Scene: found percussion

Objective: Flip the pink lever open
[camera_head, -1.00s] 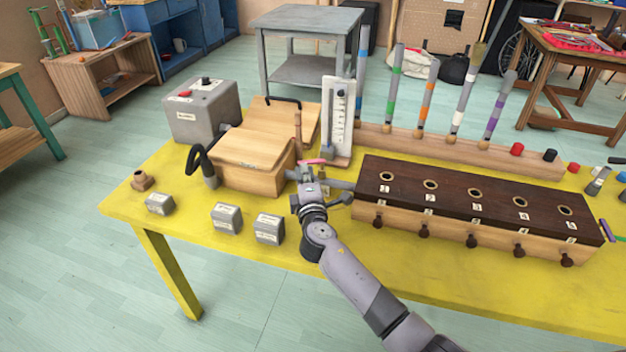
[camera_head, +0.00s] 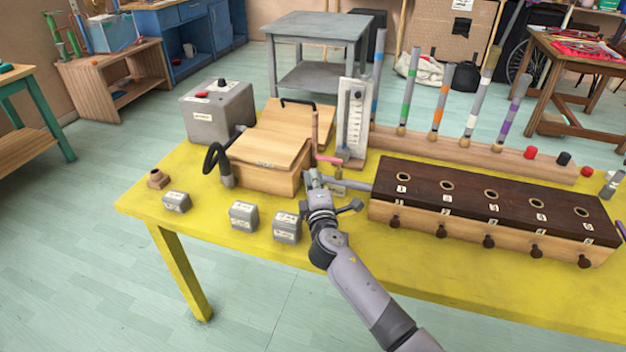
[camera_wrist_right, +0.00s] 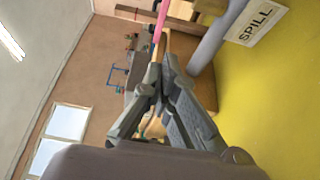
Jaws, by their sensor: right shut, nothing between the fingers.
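The pink lever (camera_head: 328,159) is a short bar standing out near the right end of the light wooden box (camera_head: 265,178), by the foot of the upright white gauge. In the right wrist view the pink lever (camera_wrist_right: 159,25) runs up from just beyond the fingertips. My right gripper (camera_head: 311,175) is shut and empty, just in front of and below the lever, close to the box's right corner. In the right wrist view its fingertips (camera_wrist_right: 160,72) meet near the lever's lower end; I cannot tell whether they touch it. My left gripper is not in view.
A dark-topped box with numbered holes (camera_head: 490,192) stands right of my gripper. The white gauge (camera_head: 353,115) stands behind. A label reading SPILL (camera_wrist_right: 257,22) is close by. Small grey blocks (camera_head: 243,215) sit along the yellow table's (camera_head: 330,262) front left.

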